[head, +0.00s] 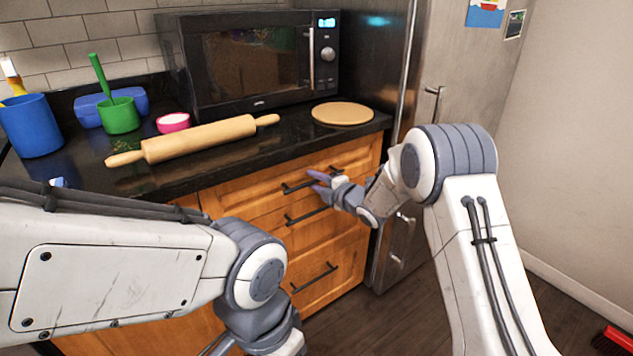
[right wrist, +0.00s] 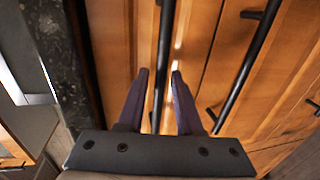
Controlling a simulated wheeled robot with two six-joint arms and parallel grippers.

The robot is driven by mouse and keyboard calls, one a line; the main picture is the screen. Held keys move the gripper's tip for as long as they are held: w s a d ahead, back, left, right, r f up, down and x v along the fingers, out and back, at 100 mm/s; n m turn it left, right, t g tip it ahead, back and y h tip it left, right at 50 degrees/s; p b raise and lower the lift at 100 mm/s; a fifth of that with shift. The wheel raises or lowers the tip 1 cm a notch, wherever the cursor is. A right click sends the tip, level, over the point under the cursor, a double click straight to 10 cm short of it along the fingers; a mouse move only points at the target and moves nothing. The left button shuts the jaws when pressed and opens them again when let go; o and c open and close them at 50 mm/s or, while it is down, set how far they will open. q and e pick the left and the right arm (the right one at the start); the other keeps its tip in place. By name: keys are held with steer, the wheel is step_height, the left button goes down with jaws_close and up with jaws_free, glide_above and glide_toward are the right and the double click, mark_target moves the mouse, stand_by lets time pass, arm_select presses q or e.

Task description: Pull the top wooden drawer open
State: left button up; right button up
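The top wooden drawer (head: 235,196) is directly under the black counter, and its front looks flush with the cabinet. Its black bar handle (head: 296,187) runs along the front, with its right part partly behind my right gripper (head: 318,180). In the right wrist view, the gripper (right wrist: 160,74) is open, with its two purple-grey fingers on either side of the top handle (right wrist: 164,50). A gap shows between the bar and the right-hand finger, and nothing is clamped. My left arm reaches to the bottom of the head view, and its fingers are out of sight.
Two lower drawers with black handles (head: 315,277) sit below. A rolling pin (head: 195,140), round wooden board (head: 342,113) and microwave (head: 250,60) stand on the counter (head: 262,160). The fridge (head: 455,75) is close on the right. Floor is open in front.

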jaws_close()
steer(key=shift+d, duration=0.1)
stand_by(1.1)
